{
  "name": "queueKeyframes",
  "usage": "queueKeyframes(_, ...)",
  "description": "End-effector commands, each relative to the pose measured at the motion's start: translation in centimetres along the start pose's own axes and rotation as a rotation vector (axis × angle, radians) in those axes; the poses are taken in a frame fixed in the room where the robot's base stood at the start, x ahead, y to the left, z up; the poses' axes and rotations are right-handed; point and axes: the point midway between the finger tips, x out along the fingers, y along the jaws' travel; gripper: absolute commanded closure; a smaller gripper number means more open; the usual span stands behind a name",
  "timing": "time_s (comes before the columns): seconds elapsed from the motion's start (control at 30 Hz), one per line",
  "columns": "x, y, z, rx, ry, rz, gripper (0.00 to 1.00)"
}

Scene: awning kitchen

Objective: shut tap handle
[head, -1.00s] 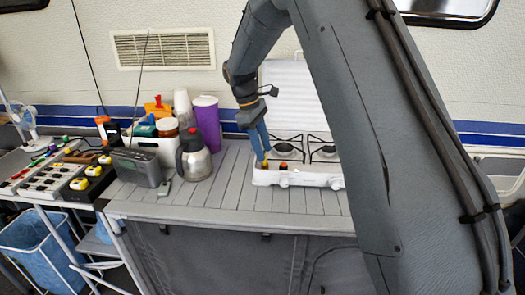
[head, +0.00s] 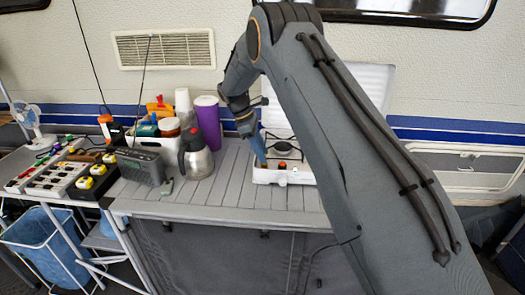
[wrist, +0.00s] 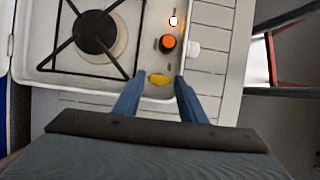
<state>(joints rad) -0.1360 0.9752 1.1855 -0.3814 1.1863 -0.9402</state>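In the wrist view, my gripper (wrist: 154,88) is open, its two blue fingers apart. A small yellow handle (wrist: 158,79) lies between and just beyond the fingertips, at the stove's edge. I cannot tell whether a finger touches it. An orange and black knob (wrist: 168,43) sits beyond it on the white stove (wrist: 110,83). In the head view, my gripper (head: 261,160) points down at the left front of the stove (head: 296,179), and the orange knob (head: 282,166) shows right of the fingers. The yellow handle is not clear there.
A black burner grate (wrist: 96,32) is beside the knob. The slatted tabletop (head: 220,190) is clear in front. My arm hides the stove's right side.

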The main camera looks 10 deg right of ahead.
Motion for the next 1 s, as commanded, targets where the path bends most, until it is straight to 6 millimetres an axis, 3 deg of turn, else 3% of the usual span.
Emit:
queueKeyframes(0.33, 0.56, 0.0, 0.02, 0.001, 0.0, 0.0, 0.62)
queueKeyframes(0.53, 0.54, 0.0, 0.02, 0.001, 0.001, 0.0, 0.93)
queueKeyframes(1.0, 0.76, 0.25, -0.08, 0.112, 0.001, -0.045, 0.93)
